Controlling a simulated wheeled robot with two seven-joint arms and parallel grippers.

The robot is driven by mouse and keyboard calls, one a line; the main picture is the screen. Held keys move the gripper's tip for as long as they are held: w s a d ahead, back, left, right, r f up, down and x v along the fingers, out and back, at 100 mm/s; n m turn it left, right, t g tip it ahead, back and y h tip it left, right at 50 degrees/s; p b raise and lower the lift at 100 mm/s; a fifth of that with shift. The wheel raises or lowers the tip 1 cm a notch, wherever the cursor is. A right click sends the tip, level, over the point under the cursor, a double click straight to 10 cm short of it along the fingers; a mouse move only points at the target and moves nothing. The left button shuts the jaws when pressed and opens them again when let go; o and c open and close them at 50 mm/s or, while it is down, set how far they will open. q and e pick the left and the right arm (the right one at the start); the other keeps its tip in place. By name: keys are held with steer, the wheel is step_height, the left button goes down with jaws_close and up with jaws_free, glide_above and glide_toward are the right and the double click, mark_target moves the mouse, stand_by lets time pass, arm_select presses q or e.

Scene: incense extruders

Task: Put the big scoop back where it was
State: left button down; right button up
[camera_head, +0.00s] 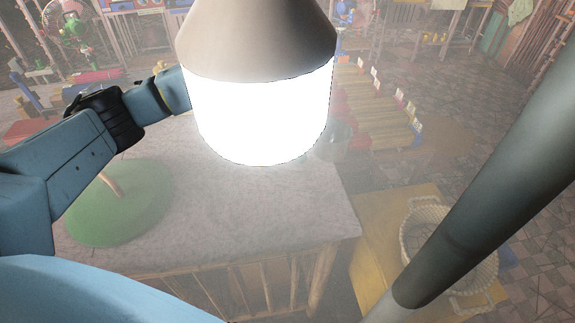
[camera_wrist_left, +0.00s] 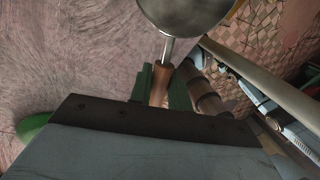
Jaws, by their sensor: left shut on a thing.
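The big scoop shows in the left wrist view, with a round grey metal bowl (camera_wrist_left: 185,14), a thin metal neck and a wooden handle (camera_wrist_left: 159,84). My left gripper (camera_wrist_left: 163,90) is shut on that handle, with its dark green fingers on either side. The bowl is cut off by the top of the picture. In the head view, my left arm reaches in from the left and its gripper is hidden behind a bright lamp. A greyish rounded shape (camera_head: 334,140) shows just right of the lamp; I cannot tell if it is the scoop's bowl. My right gripper is not in view.
The glowing lamp (camera_head: 262,115) hangs over the grey-topped table (camera_head: 250,215). A green disc (camera_head: 120,205) stands on the table's left. A white basket (camera_head: 425,225) sits on a yellow surface (camera_head: 375,240) at right. A thick grey pole (camera_head: 490,175) crosses the right side.

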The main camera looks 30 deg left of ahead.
arm_select(q)
steer(key=a+f+n, duration=0.1)
steer(key=f+n, duration=0.2)
steer(key=a+f+n+t, duration=0.1)
steer(key=a+f+n, duration=0.1)
steer(key=f+n, duration=0.1)
steer(key=a+f+n+b, duration=0.1)
steer(key=f+n, duration=0.2)
steer(key=f, duration=0.2)
steer(key=shift+w+a+f+t, duration=0.1)
steer(key=shift+w+a+t, duration=0.1)
steer(key=shift+w+t, duration=0.15)
steer(key=c, duration=1.7)
jaws_free()
steer(key=shift+s+f, duration=0.1)
steer(key=shift+f, duration=0.05)
steer(key=shift+c, duration=0.2)
steer(key=o, duration=0.4)
steer(key=v, duration=1.2)
